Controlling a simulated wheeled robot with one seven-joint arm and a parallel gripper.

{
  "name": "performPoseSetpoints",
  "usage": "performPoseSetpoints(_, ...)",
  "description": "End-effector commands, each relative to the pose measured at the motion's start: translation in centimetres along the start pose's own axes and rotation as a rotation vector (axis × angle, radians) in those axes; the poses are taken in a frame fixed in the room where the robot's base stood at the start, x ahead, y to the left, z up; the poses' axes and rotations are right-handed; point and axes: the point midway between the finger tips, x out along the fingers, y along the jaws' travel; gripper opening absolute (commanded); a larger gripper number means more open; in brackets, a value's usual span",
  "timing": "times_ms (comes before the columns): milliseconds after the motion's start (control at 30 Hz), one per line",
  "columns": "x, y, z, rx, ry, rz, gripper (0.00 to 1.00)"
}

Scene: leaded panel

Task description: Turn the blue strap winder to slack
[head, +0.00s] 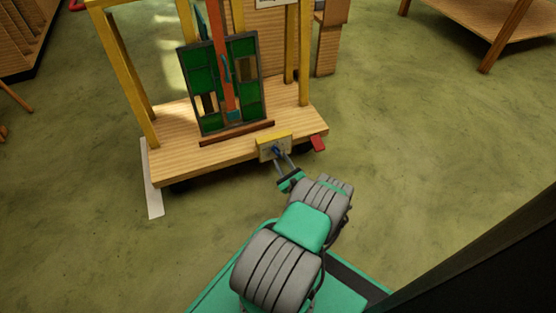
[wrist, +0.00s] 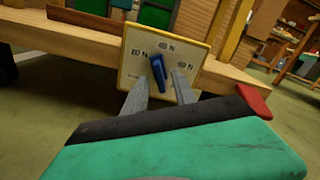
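The blue strap winder (wrist: 158,70) is a small lever on a cream plate (wrist: 134,46) with a yellow edge and several small dark markings. The lever stands near upright, leaning slightly. In the head view the plate (head: 265,154) is on the front edge of a wooden cart, and the winder (head: 275,150) shows small. My gripper (wrist: 163,78) is open, with one grey finger on each side of the winder's lower part. A gap shows between the fingers. I cannot tell whether either finger touches the lever. In the head view my gripper (head: 281,160) reaches the plate from the front.
The wooden cart (head: 184,150) carries a green leaded panel (head: 199,80) with an orange-red strap (head: 219,45) over it, between yellow posts (head: 130,75). The floor (head: 420,150) to the right is clear.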

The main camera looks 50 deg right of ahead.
Motion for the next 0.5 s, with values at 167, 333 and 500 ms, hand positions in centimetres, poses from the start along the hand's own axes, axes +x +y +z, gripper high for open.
performPoseSetpoints(167,2.5,0.4,-0.2,-0.003,-0.002,0.004,0.33)
performPoseSetpoints(333,3.6,0.3,0.1,0.0,-0.001,0.004,0.33)
performPoseSetpoints(500,3.6,0.2,0.2,-0.001,0.0,0.004,0.33)
